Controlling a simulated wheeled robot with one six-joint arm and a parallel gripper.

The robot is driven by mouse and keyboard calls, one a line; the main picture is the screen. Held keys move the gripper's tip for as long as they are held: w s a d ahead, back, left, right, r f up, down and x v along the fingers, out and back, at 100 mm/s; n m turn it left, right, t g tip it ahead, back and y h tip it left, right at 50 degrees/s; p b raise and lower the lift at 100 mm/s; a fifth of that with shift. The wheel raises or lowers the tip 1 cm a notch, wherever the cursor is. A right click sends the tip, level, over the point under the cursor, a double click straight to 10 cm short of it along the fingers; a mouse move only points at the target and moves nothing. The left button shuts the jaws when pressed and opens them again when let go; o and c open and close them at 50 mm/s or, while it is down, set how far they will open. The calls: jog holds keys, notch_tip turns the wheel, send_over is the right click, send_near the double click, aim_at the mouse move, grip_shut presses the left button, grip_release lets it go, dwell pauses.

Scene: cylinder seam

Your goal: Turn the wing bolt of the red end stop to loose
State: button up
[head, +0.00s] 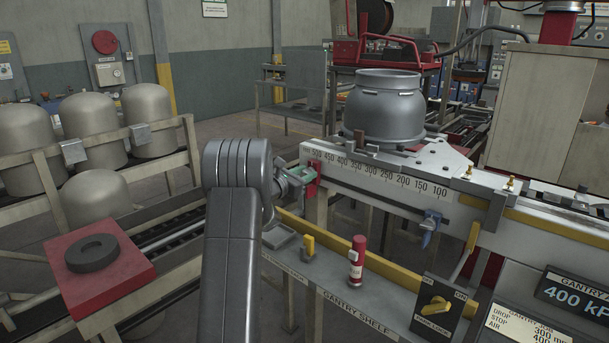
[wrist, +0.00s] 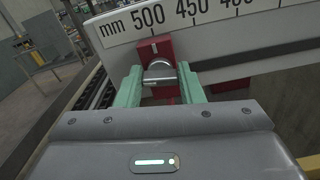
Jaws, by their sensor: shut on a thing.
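The red end stop (head: 313,180) sits at the left end of the white beam with the mm scale, near the 500 mark. In the wrist view the red end stop (wrist: 155,48) is below the 500 mark, with a grey metal wing bolt (wrist: 159,73) on its front. My gripper (wrist: 159,82) has its two green fingers on either side of the wing bolt and is shut on it. In the head view my gripper (head: 299,178) is at the end stop, and my arm hides much of it. The bolt's loose or tight marking cannot be read.
A blue clamp (head: 430,225) hangs lower on the scaled beam (head: 385,183). A grey vessel (head: 383,105) stands above the beam. A gantry shelf (head: 330,285) below carries a red cylinder (head: 357,258) and a yellow-handled item (head: 308,246). Domed shells (head: 95,125) stand on a rack at left.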

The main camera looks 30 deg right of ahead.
jog(key=o, duration=1)
jog(key=b+v, duration=0.2)
jog(key=v, duration=1.2)
jog(key=shift+d+f, duration=0.1)
jog(key=p+x, duration=0.2)
jog(key=x, duration=1.2)
